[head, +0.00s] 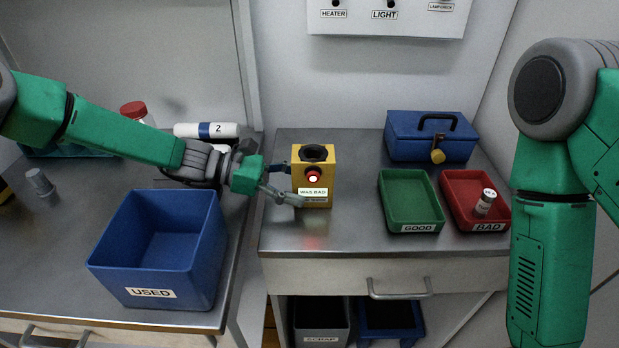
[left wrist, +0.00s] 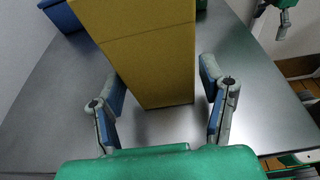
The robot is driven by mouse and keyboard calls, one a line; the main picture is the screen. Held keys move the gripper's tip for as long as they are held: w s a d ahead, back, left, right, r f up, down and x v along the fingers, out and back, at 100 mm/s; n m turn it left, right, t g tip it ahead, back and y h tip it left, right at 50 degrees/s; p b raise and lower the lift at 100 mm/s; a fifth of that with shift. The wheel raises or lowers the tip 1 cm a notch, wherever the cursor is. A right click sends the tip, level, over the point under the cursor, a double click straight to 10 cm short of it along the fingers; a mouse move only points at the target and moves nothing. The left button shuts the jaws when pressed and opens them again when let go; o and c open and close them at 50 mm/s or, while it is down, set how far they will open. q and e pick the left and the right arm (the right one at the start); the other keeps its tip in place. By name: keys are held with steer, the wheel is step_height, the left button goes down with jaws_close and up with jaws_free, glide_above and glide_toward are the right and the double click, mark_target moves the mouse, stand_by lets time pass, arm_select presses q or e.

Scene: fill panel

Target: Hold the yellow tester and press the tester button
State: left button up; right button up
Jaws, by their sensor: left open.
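The yellow tester (head: 327,170) stands upright on the metal counter, with a dark round socket on top. Its front has a lit red button (head: 313,176) and a small display (head: 313,191) that reads "WAS BAD". My left gripper (head: 284,182) is at the tester's left side, open. In the left wrist view the yellow tester (left wrist: 150,55) stands ahead, its lower part between the spread fingers (left wrist: 165,100), with gaps on both sides. A green and grey part at that view's top right may be my right gripper (left wrist: 275,12); its jaws are not clear.
Right of the tester are a green GOOD tray (head: 393,218), a red BAD tray (head: 462,222) holding a small bottle (head: 484,203), and a blue box (head: 430,147) with a handle. A blue USED bin (head: 125,279) stands on the left counter. Counter in front of the tester is clear.

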mark_target(311, 186)
arm_select(q)
steer(key=shift+d+f, duration=0.2)
steer(key=shift+d, duration=1.3)
steer(key=c, duration=0.4)
steer(key=shift+a, duration=0.15)
steer(key=c, duration=0.3)
arm_select(e)
steer(key=shift+d+f, duration=0.4)
steer(key=shift+d, duration=0.05)
arm_select(q)
steer(key=shift+a, duration=0.2)
arm_select(e)
steer(key=shift+a, duration=0.2)
steer(key=shift+c, duration=0.4)
arm_select(q)
steer(key=shift+a, duration=0.3)
arm_select(e)
steer(key=shift+a+r, duration=0.1)
steer(key=shift+a, duration=0.2)
steer(key=c, duration=1.3)
arm_select(q)
steer(key=shift+d, duration=0.1)
arm_select(e)
jaws_close()
arm_select(q)
steer(key=shift+d, duration=0.35)
arm_select(e)
steer(key=shift+d, duration=0.35)
